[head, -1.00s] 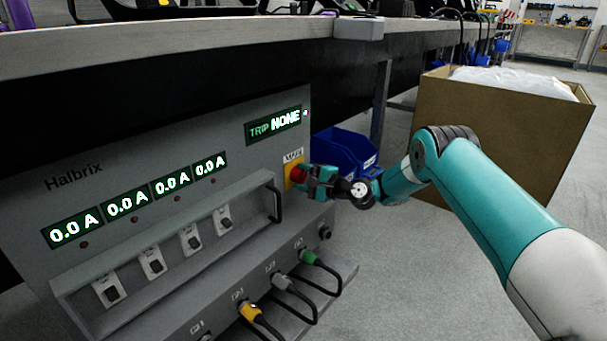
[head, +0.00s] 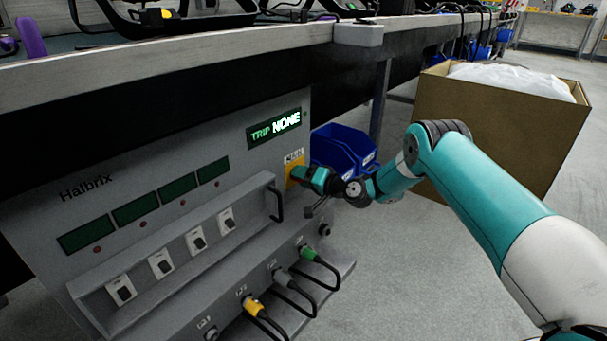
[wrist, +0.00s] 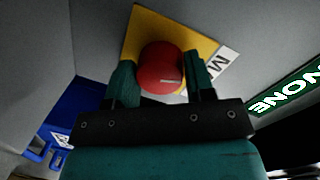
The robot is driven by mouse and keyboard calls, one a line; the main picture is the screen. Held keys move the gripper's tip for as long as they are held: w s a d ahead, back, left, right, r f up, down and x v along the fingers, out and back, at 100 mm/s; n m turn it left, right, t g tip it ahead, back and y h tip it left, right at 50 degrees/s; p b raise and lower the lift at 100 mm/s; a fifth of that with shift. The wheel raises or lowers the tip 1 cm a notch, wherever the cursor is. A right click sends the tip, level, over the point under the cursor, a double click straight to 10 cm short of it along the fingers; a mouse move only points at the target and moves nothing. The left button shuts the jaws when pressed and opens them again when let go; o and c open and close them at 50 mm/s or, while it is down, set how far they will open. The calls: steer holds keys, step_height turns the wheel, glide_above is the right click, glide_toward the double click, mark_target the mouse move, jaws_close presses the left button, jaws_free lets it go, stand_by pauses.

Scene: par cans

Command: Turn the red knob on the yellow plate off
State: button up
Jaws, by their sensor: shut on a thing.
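The red knob (wrist: 160,68) sits on the yellow plate (wrist: 140,25) in the wrist view, with a pale mark on its face. The yellow plate (head: 292,170) also shows in the head view, on the grey panel under a MAIN label, while the knob is hidden behind my gripper there. My gripper (wrist: 160,80) is shut on the red knob, one green finger on each side of it. The gripper (head: 306,176) reaches the panel from the right in the head view.
The grey Halbrix panel (head: 130,190) has dark displays (head: 135,207), a lit TRIP NONE display (head: 274,128), several small switches and plugged cables. A blue bin (head: 343,148) and a cardboard box (head: 490,130) stand behind my arm. The workbench edge runs above the panel.

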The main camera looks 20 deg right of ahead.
steer(key=shift+n+h+p, duration=0.4)
steer(key=shift+n+p, duration=0.1)
steer(key=shift+n, duration=1.5)
steer(key=shift+f, duration=0.1)
steer(key=o, duration=0.9)
steer(key=p+v, duration=0.2)
steer(key=v, duration=0.3)
steer(key=p+v, duration=0.3)
steer(key=v, duration=0.3)
steer(key=p+v, duration=0.2)
steer(key=v, duration=0.4)
steer(key=shift+s+f+p, duration=0.2)
steer(key=shift+s+p, duration=0.1)
steer(key=shift+p, duration=0.1)
